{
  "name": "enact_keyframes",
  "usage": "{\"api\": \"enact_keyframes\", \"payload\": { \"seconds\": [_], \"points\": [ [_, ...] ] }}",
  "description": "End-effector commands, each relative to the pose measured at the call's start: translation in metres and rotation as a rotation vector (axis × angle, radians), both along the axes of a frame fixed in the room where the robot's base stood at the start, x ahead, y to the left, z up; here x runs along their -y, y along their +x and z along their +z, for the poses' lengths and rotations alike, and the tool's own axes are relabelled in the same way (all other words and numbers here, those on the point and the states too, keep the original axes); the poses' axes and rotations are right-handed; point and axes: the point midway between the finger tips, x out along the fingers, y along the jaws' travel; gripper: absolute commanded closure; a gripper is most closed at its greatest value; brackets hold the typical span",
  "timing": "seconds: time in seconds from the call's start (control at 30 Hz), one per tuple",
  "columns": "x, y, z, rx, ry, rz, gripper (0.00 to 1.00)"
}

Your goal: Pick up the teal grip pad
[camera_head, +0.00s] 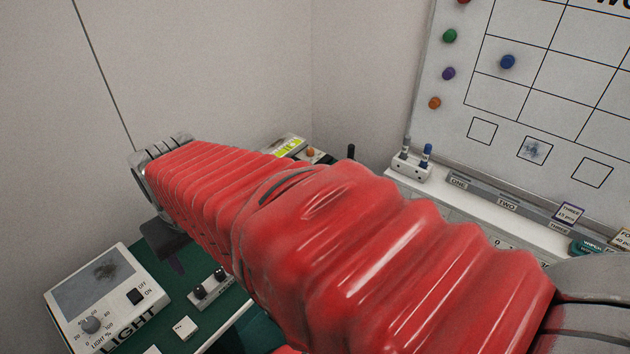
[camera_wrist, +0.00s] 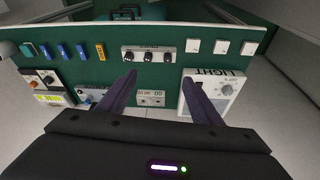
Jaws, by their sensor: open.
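A small teal piece (camera_wrist: 28,50), which looks like the teal grip pad, lies near the left end of the green panel in the wrist view, beside several blue pieces (camera_wrist: 63,51). My gripper (camera_wrist: 158,78) is open and empty, its two dark fingers spread over the panel. The teal piece is well to the left of both fingers and apart from them. In the head view my red-sleeved arm covers much of the bench, and I cannot make out this teal piece there.
The white LIGHT box (camera_head: 108,295) stands on the green panel (camera_head: 150,262), with a black-knobbed strip (camera_head: 212,288) near it. A whiteboard (camera_head: 535,100) hangs at right above a white ledge with blue and grey markers (camera_head: 426,153).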

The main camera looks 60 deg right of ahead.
Motion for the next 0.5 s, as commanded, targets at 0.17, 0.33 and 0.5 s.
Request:
{"api": "enact_keyframes", "payload": {
  "seconds": [0.17, 0.33, 0.5],
  "points": [
    [0.047, 0.009, -0.012, -0.052, 0.005, -0.119, 0.41],
    [0.094, 0.014, -0.023, -0.087, 0.008, -0.241, 0.41],
    [0.144, 0.014, -0.037, -0.118, 0.01, -0.371, 0.41]
  ]
}}
